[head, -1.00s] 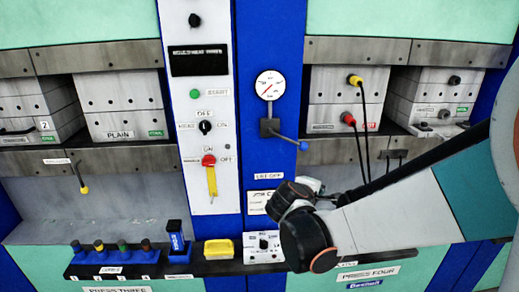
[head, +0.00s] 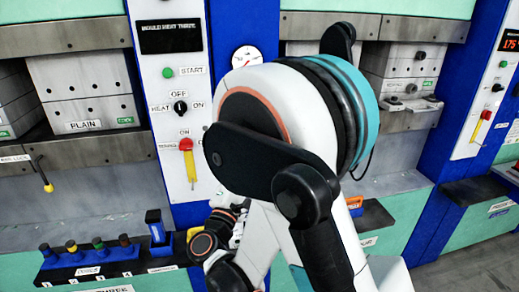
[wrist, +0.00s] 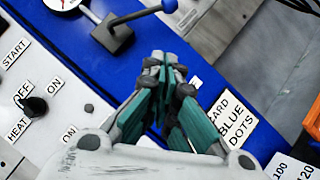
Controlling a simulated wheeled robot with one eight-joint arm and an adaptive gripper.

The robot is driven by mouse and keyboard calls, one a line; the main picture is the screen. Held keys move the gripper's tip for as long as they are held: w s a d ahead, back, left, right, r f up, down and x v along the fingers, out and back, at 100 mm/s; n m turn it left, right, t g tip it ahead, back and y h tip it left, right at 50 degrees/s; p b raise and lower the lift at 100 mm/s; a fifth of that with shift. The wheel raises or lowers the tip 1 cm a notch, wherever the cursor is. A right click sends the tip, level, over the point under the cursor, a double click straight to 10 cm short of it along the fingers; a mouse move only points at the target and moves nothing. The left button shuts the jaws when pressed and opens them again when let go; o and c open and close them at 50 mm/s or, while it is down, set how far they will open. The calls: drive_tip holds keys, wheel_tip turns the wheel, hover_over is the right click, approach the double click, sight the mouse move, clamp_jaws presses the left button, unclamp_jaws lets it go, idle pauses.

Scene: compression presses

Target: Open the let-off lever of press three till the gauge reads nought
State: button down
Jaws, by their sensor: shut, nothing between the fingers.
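The let-off lever (wrist: 116,36) is a dark square block with a rod ending in a blue ball knob (wrist: 169,5), on the blue column in the wrist view. My arm hides it in the head view. My gripper (wrist: 164,60) is shut and empty, with its fingertips just below the lever in the picture, apart from the knob. The round white gauge (head: 246,56) shows above my arm in the head view, partly covered. Its lower edge shows in the wrist view (wrist: 66,4). I cannot read its needle.
A white panel (head: 172,105) with START button, heat switch and red-and-yellow handle (head: 188,160) stands left of the blue column. A shelf with several coloured-top pegs (head: 97,250) is below. Press four's moulds (head: 405,65) are at right.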

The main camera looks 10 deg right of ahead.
drive_tip(key=s+d+r+b+x, duration=0.1)
drive_tip(key=d+b+x, duration=0.1)
drive_tip(key=x, duration=1)
drive_tip(key=shift+s+d, duration=0.15)
drive_tip(key=shift+d+r, duration=0.7)
